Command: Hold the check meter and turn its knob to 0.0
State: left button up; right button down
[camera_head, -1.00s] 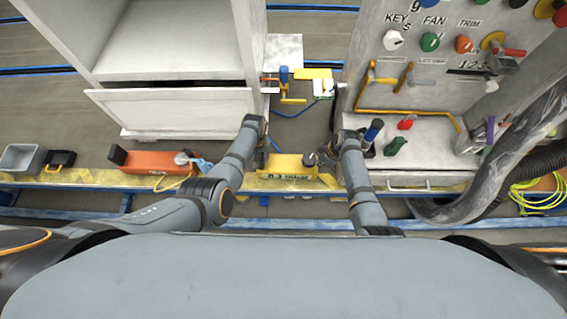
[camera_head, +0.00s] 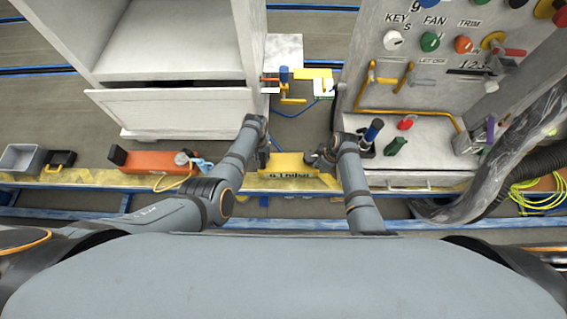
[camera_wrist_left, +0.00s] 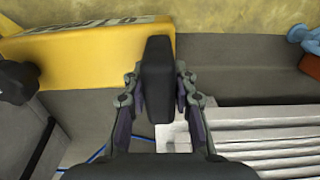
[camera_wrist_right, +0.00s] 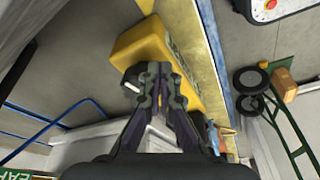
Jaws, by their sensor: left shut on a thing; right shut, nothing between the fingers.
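The check meter is a yellow box (camera_head: 290,161) on the ledge in front of me. Its front lettering seems to read about 0.1 mbar, but it is small and blurred. In the left wrist view my left gripper (camera_wrist_left: 160,95) is shut on the meter's black handle (camera_wrist_left: 157,65). The black knob (camera_wrist_left: 16,82) is at the meter's other end. In the right wrist view my right gripper (camera_wrist_right: 158,75) is shut and empty, with its fingertips at the knob (camera_wrist_right: 132,82). The fingers partly cover the knob; whether they touch it I cannot tell.
An orange case (camera_head: 150,161) and a grey bin (camera_head: 22,158) stand left on the ledge. A panel base with a dark blue-topped handle (camera_head: 373,130), red knob (camera_head: 405,124) and green piece (camera_head: 395,146) is right of my right gripper. A white cabinet (camera_head: 175,108) stands behind left.

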jog(key=shift+a+v, duration=0.2)
jog(key=shift+v, duration=1.3)
jog(key=shift+a+v, duration=0.15)
jog(key=shift+v, duration=1.3)
jog(key=shift+r, duration=0.1)
jog(key=w+d+f, duration=0.1)
jog(key=w+f, duration=0.2)
jog(key=f, duration=0.3)
jog(key=shift+w+d, duration=0.3)
jog(key=shift+a, duration=0.25)
jog(key=shift+s, duration=0.1)
